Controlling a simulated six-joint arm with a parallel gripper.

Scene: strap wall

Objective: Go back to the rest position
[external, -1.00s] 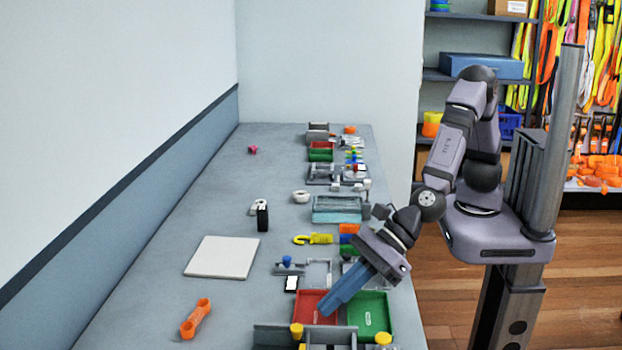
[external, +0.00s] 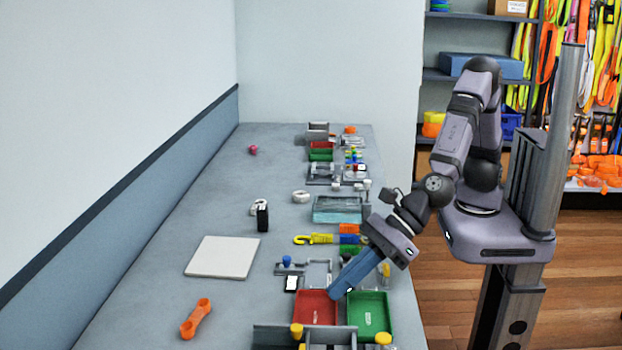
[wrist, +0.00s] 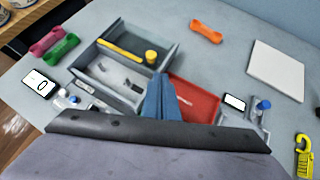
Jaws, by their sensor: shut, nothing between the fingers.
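My gripper (external: 338,290) is in the external view, over the far edges of the red tray and the green tray at the near end of the table. Its blue fingers are together with nothing between them. In the wrist view the shut fingers (wrist: 158,84) point toward the red tray (wrist: 195,97) and a grey open box (wrist: 120,65). The arm reaches down and to the left from my column. The gripper appears to be above the trays, but its exact height is hard to tell.
The green tray (external: 370,315) stands beside the red tray (external: 316,306). A white board (external: 222,257) and an orange dumbbell-shaped piece (external: 196,318) lie on the left. A yellow hook strap (external: 320,239) and a teal bin (external: 338,209) are farther back. The table's left part is mostly clear.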

